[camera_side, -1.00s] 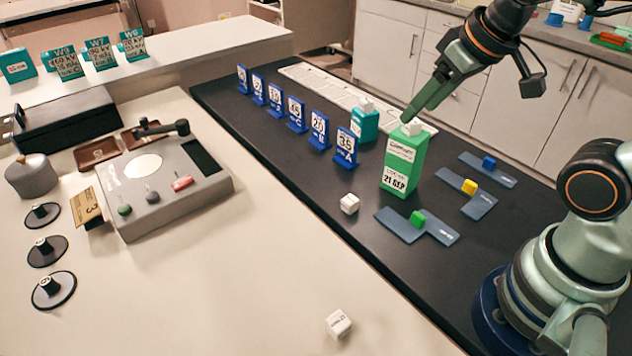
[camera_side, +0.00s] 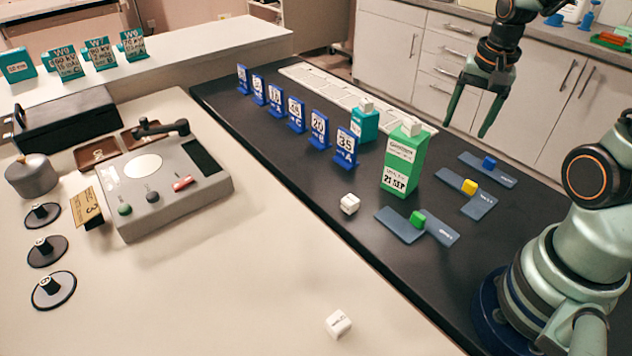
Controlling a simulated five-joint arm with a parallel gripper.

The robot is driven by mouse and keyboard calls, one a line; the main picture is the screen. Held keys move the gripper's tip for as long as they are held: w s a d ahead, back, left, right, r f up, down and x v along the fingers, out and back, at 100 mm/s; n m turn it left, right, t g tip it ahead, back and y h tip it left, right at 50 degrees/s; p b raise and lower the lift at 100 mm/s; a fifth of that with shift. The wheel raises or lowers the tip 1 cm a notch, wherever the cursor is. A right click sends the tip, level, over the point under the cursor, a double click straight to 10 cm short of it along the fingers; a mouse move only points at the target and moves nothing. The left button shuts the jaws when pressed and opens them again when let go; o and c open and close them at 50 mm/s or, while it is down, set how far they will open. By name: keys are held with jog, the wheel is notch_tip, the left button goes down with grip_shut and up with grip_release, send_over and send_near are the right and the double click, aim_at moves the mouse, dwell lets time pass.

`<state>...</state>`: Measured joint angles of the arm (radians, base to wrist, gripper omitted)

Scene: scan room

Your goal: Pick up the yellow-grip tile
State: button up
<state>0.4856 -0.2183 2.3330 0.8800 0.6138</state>
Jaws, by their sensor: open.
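A tall green box (camera_side: 402,165) stands left of the tiles, with a teal box (camera_side: 364,124) behind it. Several blue number stands (camera_side: 319,130) line the bench. Bare bench top lies right of the tiles.

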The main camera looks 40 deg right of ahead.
jog(key=s+d+f+m+g, duration=0.1)
jog(key=s+d+f+m, duration=0.2)
jog(key=d+f+m, duration=0.15)
send_over(473, 182)
jog(key=shift+m+y, duration=0.4)
jog(key=shift+m, duration=0.05)
notch_tip(473, 182, down, 7)
jog(key=shift+w+a+r, duration=0.1)
jog(key=shift+a+r, duration=0.05)
jog(key=shift+r, duration=0.05)
jog(key=shift+d+f, duration=0.2)
jog(key=shift+f, duration=2.4)
grip_shut()
